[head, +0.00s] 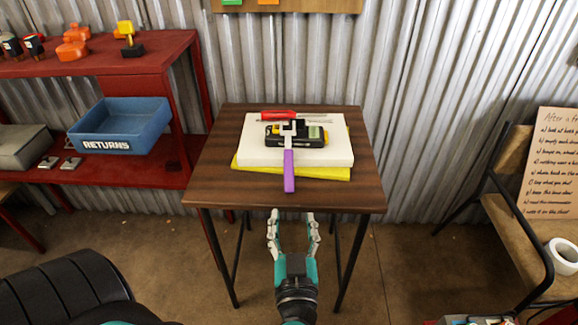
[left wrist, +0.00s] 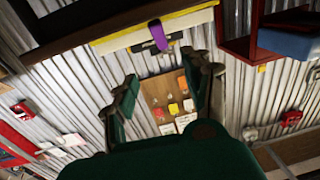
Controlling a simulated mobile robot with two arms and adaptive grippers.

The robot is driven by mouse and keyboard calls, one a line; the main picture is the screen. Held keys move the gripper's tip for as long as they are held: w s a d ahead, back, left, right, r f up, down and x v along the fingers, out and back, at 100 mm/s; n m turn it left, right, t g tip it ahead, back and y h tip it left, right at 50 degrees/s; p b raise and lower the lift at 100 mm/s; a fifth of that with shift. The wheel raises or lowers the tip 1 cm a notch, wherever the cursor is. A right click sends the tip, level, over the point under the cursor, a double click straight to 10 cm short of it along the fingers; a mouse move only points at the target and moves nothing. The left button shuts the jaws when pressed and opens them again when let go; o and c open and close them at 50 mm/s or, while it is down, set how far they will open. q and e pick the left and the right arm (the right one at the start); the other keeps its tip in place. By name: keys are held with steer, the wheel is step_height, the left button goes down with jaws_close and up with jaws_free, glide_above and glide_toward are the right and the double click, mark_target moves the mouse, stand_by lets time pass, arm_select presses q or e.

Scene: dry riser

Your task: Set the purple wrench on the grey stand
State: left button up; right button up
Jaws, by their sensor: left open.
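The purple wrench (head: 289,172) lies on the small wooden table, its handle pointing toward me past the front edge of a white slab. Its grey jaw end lies over a black device. Its purple handle also shows in the left wrist view (left wrist: 157,34). My left gripper (head: 293,220) is open and empty, just in front of the table's near edge and apart from the wrench; its spread fingers show in the left wrist view (left wrist: 165,82). A grey block (head: 22,148) sits on the red shelf at far left; I cannot tell whether it is the grey stand. My right gripper is out of view.
On the wooden table (head: 215,170), a yellow sheet (head: 340,174) lies under the white slab (head: 343,150). The black device (head: 315,142) and a red screwdriver (head: 280,114) lie on top. A blue returns bin (head: 125,127) stands on the red shelf (head: 120,175). A bench is at right.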

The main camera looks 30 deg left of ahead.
arm_select(q)
steer(key=p, duration=0.2)
glide_toward(289, 162)
steer(key=x, duration=0.4)
steer(key=shift+f, duration=0.2)
steer(key=shift+r+p+x, duration=0.2)
steer(key=shift+p+x, duration=0.3)
steer(key=shift+x, duration=2.2)
steer(key=shift+s, duration=0.1)
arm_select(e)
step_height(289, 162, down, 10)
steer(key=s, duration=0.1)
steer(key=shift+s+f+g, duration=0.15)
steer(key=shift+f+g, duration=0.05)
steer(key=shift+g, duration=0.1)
arm_select(q)
jaws_close()
